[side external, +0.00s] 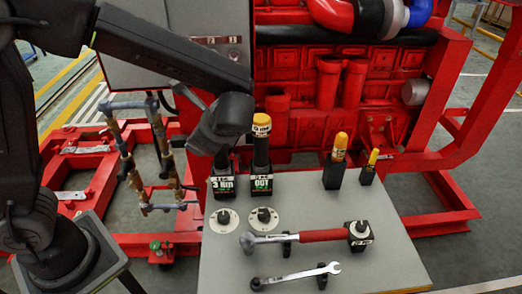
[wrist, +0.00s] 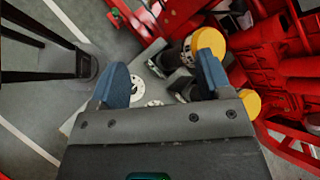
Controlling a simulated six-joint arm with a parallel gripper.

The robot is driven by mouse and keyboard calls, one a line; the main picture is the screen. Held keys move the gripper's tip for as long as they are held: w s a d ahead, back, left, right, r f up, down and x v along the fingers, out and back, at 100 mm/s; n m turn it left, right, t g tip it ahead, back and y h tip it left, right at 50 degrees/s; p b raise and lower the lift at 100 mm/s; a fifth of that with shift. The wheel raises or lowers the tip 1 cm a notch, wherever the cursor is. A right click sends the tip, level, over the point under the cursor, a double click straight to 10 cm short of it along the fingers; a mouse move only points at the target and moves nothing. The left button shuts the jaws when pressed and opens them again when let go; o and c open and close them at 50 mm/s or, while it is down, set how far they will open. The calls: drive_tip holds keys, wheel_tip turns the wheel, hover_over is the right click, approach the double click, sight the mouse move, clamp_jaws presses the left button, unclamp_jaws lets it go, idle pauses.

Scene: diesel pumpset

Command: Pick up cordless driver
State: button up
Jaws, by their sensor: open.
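Two dark upright tools stand in black labelled holders on the grey table (side external: 220,262). The right one, an apparent driver (side external: 261,150), has a yellow top and an "OUT" label below. The left one (side external: 222,180), labelled "3 Nm", is hidden above by my wrist; I cannot tell which is the cordless driver. In the wrist view, a large yellow cap (wrist: 209,42) shows behind the right fingertip, and another yellow top (wrist: 250,102) is partly hidden by my gripper body. My gripper (wrist: 165,78) is open, with nothing visibly held. Its fingertips are not clear in the side view.
Two yellow-handled tools (side external: 336,160) (side external: 370,167) stand to the right. A red-handled tool (side external: 310,235) and a wrench (side external: 300,276) lie in front on small supports. Two white discs (side external: 224,220) (side external: 264,219) lie before the holders. The red engine (side external: 300,110) rises behind.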

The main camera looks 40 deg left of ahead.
sight(261, 147)
drive_tip(key=w+d+f+m+t+y, duration=0.6)
drive_tip(key=w+d+f+m+t, duration=0.25)
drive_tip(key=d+f+m, duration=0.2)
drive_tip(key=shift+g, duration=0.35)
drive_tip(key=x, duration=0.5)
drive_tip(key=shift+w+r, duration=0.25)
drive_tip(key=shift+w, duration=0.25)
drive_tip(key=shift+w+f+x, duration=0.1)
drive_tip(key=shift+x, duration=1.35)
drive_tip(key=shift+w+f+x, duration=0.15)
drive_tip(key=shift+x, duration=1.3)
drive_tip(key=shift+d, duration=0.15)
drive_tip(key=shift+c, duration=0.3)
drive_tip(key=shift+r, duration=0.1)
clamp_jaws()
